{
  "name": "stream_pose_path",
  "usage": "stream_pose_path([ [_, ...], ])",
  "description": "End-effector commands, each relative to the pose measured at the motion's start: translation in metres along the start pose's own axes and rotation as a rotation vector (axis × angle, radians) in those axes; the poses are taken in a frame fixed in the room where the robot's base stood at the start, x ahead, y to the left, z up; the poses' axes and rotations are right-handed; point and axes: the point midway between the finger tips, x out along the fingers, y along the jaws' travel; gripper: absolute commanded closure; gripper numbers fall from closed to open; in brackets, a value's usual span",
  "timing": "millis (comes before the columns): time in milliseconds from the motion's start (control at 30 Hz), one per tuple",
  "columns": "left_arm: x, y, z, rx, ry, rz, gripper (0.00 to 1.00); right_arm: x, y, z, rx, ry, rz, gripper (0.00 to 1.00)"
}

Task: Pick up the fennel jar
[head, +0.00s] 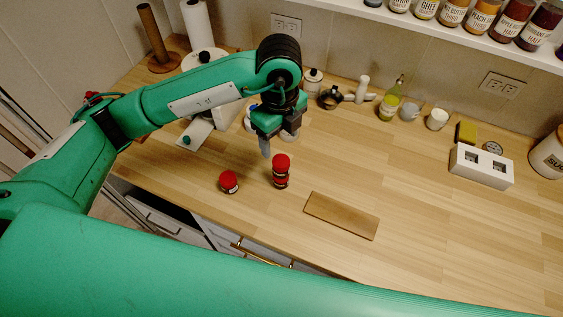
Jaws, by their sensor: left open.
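A short dark jar with a red lid (229,182) stands on the wooden counter near its front edge. To its right is a taller red-and-dark item (281,172); it looks like small red-lidded jars stacked, or one taller jar. Labels are too small to read, so I cannot tell which is the fennel jar. My left gripper (273,147) points down, open and empty, just behind and above the taller item, apart from it as far as I can see. My right gripper is not in view.
A flat wooden board (342,215) lies right of the jars. A white scale-like item (207,126) is partly behind my left arm. A white block with outlets (481,167), a green bottle (391,101) and cups stand farther back. A shelf (470,38) holds labelled jars. The centre-right counter is clear.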

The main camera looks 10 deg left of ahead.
Motion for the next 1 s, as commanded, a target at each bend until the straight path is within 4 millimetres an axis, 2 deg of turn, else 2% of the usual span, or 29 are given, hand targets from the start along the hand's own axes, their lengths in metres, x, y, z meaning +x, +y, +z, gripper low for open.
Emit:
stream_pose_path([
  [100, 0.023, 0.001, 0.0, -0.001, 0.003, 0.006, 0.34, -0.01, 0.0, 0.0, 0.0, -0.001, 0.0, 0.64],
  [233, 0.044, 0.001, 0.0, 0.001, 0.003, 0.005, 0.34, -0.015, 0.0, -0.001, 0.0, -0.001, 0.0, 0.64],
  [467, 0.059, 0.0, -0.001, 0.002, 0.004, 0.003, 0.34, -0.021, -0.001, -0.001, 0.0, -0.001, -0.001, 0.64],
  [700, 0.086, -0.003, -0.001, 0.002, 0.004, 0.004, 0.34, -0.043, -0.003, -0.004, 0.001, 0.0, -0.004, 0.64],
  [833, 0.103, -0.003, -0.001, 0.002, 0.005, 0.003, 0.34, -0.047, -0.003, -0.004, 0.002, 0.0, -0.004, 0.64],
  [1000, 0.109, -0.004, -0.001, 0.003, 0.003, 0.0, 0.34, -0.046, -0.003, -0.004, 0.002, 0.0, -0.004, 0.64],
])
